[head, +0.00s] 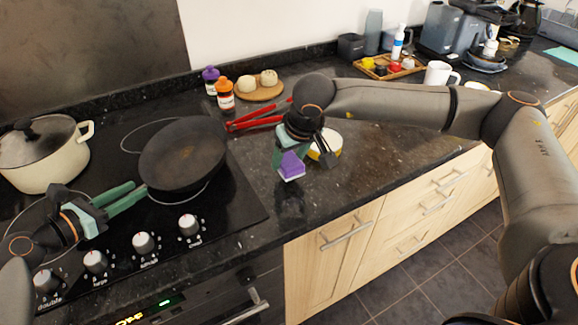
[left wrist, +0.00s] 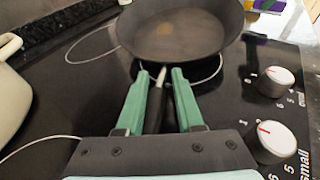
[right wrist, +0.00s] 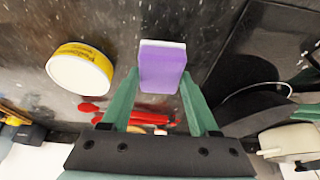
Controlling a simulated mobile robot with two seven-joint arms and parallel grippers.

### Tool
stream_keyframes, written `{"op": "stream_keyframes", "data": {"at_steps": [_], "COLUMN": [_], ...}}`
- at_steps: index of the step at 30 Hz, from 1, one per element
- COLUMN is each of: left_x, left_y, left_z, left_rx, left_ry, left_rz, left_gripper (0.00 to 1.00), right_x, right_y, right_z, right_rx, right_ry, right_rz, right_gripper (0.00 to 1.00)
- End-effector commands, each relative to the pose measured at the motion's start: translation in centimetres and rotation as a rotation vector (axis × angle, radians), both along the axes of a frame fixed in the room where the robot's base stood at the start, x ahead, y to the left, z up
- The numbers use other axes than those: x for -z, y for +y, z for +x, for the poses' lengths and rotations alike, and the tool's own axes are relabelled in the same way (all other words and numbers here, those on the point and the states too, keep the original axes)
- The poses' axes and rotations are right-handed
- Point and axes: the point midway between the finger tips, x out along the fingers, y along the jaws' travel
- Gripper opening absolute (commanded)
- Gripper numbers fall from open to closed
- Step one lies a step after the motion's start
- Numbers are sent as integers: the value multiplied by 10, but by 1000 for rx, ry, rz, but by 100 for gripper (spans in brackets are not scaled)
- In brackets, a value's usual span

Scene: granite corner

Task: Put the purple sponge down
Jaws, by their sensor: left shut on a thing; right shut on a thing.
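The purple sponge (head: 291,167), with a pale layer on one face, is between the fingers of my right gripper (head: 290,158). In the right wrist view the sponge (right wrist: 163,68) sits between both green fingertips of the right gripper (right wrist: 161,75), which is shut on it. It is over the dark granite counter (head: 345,185), right of the hob; I cannot tell whether it touches the surface. My left gripper (head: 143,195) is shut on the handle (left wrist: 156,100) of the black frying pan (head: 183,152), which is on the hob.
A yellow tin (head: 332,148) stands close right of the sponge, and red tongs (head: 255,120) lie behind. A cream pot (head: 45,155) is at the left. Bottles (head: 225,95) and a round board (head: 262,92) are at the back. The counter in front and right is clear.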

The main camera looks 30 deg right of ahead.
Motion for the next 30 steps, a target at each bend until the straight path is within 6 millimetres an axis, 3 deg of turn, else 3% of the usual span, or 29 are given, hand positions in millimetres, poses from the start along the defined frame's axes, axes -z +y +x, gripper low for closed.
{"op": "stream_keyframes", "data": {"at_steps": [6, 17, 18, 25, 30], "left_x": [4, 4, 4, 4, 4], "left_y": [1, 1, 1, 1, 1], "left_z": [-1, -1, -1, -1, -1], "left_rx": [-1, -1, -1, -1, -1], "left_ry": [6, 6, 6, 6, 6], "left_rz": [6, 6, 6, 5, 5], "left_gripper": [5, 5, 5, 5, 5], "right_x": [29, 33, 32, 32, 32], "right_y": [0, 0, 0, 0, 0], "right_z": [0, 0, 0, 0, 0], "right_rx": [0, 0, 0, 0, 0], "right_ry": [1, 1, 0, 0, 0], "right_rz": [0, 0, 0, 0, -1], "right_gripper": [16, 16, 65, 91, 91]}}
